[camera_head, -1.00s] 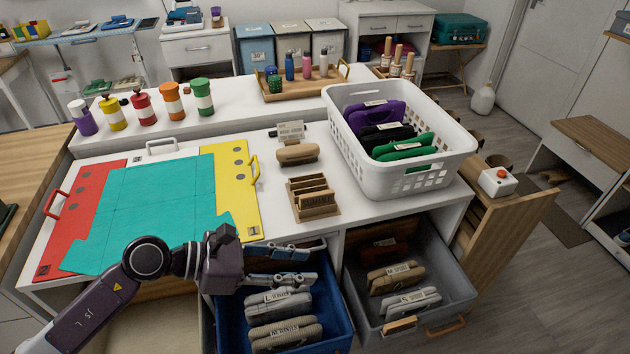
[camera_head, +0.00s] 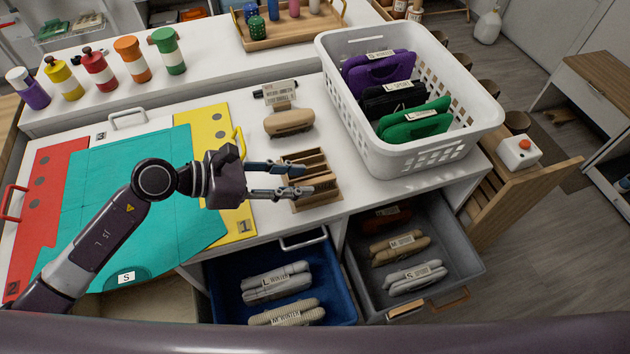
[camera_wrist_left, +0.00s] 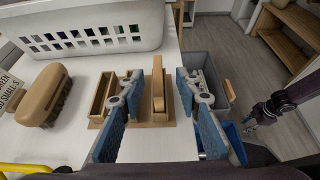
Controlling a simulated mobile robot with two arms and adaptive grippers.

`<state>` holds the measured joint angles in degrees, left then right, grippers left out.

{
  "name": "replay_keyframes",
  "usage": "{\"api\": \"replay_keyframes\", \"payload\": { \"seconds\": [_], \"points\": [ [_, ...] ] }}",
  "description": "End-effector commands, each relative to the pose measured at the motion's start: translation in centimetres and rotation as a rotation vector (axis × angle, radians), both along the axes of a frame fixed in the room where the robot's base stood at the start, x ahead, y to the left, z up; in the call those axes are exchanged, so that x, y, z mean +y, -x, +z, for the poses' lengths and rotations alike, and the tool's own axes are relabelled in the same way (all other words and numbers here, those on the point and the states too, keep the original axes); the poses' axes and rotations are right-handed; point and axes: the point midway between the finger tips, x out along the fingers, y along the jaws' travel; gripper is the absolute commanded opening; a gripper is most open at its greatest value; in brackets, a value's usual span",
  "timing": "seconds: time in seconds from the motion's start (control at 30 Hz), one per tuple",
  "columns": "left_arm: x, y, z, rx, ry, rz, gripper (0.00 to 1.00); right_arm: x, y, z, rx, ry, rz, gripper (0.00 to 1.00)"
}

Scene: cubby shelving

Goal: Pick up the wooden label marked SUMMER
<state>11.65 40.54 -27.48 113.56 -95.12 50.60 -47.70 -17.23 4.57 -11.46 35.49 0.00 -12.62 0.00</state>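A wooden rack (camera_head: 318,206) with several upright slats stands on the white table; it also shows in the left wrist view (camera_wrist_left: 98,123). One thin wooden label (camera_wrist_left: 158,88) stands upright in its nearest slot. Its marking cannot be read from here. My left gripper (camera_head: 304,181) reaches over the rack from the left. In the left wrist view its fingers (camera_wrist_left: 159,80) are open, one on each side of this label, with gaps on both sides. My right arm shows at the right of that view, with its gripper (camera_wrist_left: 249,126) small and unclear.
A white basket (camera_head: 420,150) with purple, black and green pouches stands behind and right of the rack. A tan brush (camera_head: 289,122) and a sign (camera_head: 281,94) are behind it. Open blue (camera_head: 232,305) and grey (camera_head: 455,240) drawers are below the table edge.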

Motion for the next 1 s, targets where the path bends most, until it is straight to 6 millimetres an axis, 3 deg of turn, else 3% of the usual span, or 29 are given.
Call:
{"api": "replay_keyframes", "payload": {
  "seconds": [0.4, 0.7, 1.0],
  "points": [
    [-3.9, -1.5, -2.4, 0.001, 0.001, 0.0, 0.31, 0.0, -0.1, 2.2, -0.002, 0.0, 0.0, 0.28],
    [-4.2, -1.6, -2.8, 0.0, -0.001, -0.001, 0.31, 0.0, -0.1, 2.1, -0.002, 0.0, 0.0, 0.28],
    [-4.2, -1.6, -2.8, 0.0, -0.001, -0.001, 0.0, 0.0, -0.1, 2.1, -0.002, 0.0, 0.0, 0.28]
  ]
}}
